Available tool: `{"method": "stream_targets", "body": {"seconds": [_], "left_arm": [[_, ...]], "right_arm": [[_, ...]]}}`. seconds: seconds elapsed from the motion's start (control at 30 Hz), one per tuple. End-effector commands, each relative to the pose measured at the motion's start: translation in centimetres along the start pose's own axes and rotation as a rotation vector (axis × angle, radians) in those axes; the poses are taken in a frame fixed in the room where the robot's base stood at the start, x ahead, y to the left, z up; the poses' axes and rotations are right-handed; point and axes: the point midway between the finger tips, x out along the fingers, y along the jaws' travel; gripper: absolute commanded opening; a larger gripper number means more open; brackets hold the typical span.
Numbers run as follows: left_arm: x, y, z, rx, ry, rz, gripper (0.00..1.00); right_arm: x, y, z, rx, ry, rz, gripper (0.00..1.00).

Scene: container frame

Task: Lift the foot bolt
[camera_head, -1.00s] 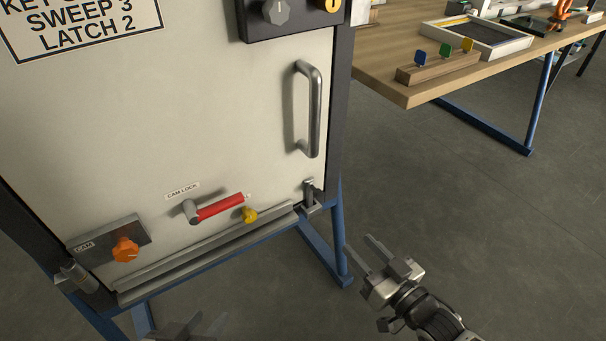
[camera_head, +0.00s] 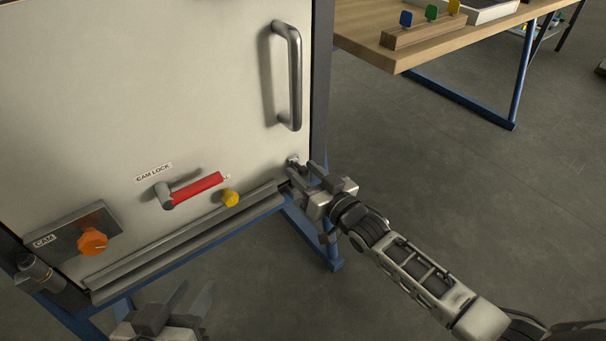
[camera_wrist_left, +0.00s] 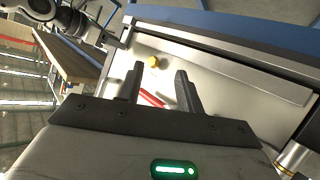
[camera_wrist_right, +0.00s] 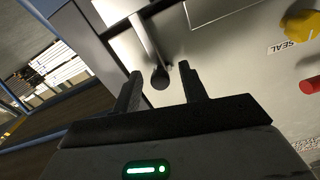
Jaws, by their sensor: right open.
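The foot bolt (camera_head: 293,160) is at the lower right corner of the cream door, mostly hidden by my right gripper (camera_head: 307,172). In the right wrist view the foot bolt (camera_wrist_right: 149,45) is a pale rod with a dark rounded end. That end lies in line with the gap between the fingers of my open right gripper (camera_wrist_right: 157,80); I cannot tell whether they touch it. My left gripper (camera_head: 180,300) is open and empty at the bottom of the head view, below the door. It also shows in the left wrist view (camera_wrist_left: 157,82).
The door carries a steel handle (camera_head: 294,80), a red cam lock lever (camera_head: 196,190), a yellow knob (camera_head: 231,198) and an orange cam knob (camera_head: 92,241). A ledge (camera_head: 185,240) runs along its bottom. A wooden table (camera_head: 410,45) stands behind right; the floor between is clear.

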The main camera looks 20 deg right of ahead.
Motion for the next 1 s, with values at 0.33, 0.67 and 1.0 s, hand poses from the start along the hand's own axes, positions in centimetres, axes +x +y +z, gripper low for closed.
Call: {"method": "stream_targets", "body": {"seconds": [0.33, 0.67, 1.0], "left_arm": [[-0.2, 0.4, -0.4, 0.004, 0.020, 0.013, 0.36], [-0.3, 0.4, -0.2, 0.007, 0.015, 0.013, 0.36], [-0.1, -0.8, 1.4, -0.012, -0.134, -0.034, 0.36]], "right_arm": [[1.0, 0.0, 0.0, 0.000, -0.001, -0.001, 0.43], [1.0, 0.0, 0.0, 0.000, -0.001, 0.000, 0.00], [1.1, -0.7, -3.3, 0.000, 0.004, -0.001, 0.00]]}}
